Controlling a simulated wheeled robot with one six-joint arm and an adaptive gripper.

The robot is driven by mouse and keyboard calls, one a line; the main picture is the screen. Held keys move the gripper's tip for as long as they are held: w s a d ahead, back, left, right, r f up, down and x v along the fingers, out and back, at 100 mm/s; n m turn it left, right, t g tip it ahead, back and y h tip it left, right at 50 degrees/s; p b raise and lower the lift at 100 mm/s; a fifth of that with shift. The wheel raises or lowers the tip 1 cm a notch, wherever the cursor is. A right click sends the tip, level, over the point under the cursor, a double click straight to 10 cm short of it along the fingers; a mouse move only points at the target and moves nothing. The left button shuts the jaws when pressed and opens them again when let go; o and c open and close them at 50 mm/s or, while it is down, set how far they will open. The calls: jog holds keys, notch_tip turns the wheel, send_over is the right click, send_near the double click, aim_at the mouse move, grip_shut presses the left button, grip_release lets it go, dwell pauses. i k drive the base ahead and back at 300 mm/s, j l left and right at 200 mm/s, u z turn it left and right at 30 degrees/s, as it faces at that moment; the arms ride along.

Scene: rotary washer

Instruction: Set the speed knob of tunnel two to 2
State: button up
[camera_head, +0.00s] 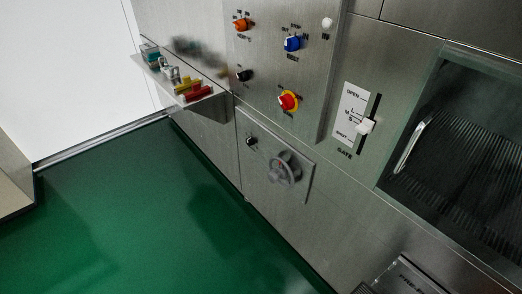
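A metal control panel (268,66) on the machine's steel front carries an orange knob (241,25), a blue knob (292,43), a small black knob (244,75), a white knob (327,24) and a red button on a yellow ring (288,101). Below it, a smaller plate (305,188) holds a grey round dial (284,170) and a small black knob (251,142). The lettering by the knobs is too small to read, so I cannot tell which one is the tunnel two speed knob or its setting. My gripper is not in view.
A gate slider (365,127) with a marked plate is right of the panel. A glazed door with a handle (413,143) is at far right. A metal shelf (210,100) with small coloured items juts out left. The green floor (150,220) is clear.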

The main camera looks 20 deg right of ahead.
aim_at(250, 141)
jog(key=i+j, duration=0.95)
jog(key=i+j+z, duration=0.1)
jog(key=i+j, duration=0.9)
jog(key=j, duration=0.2)
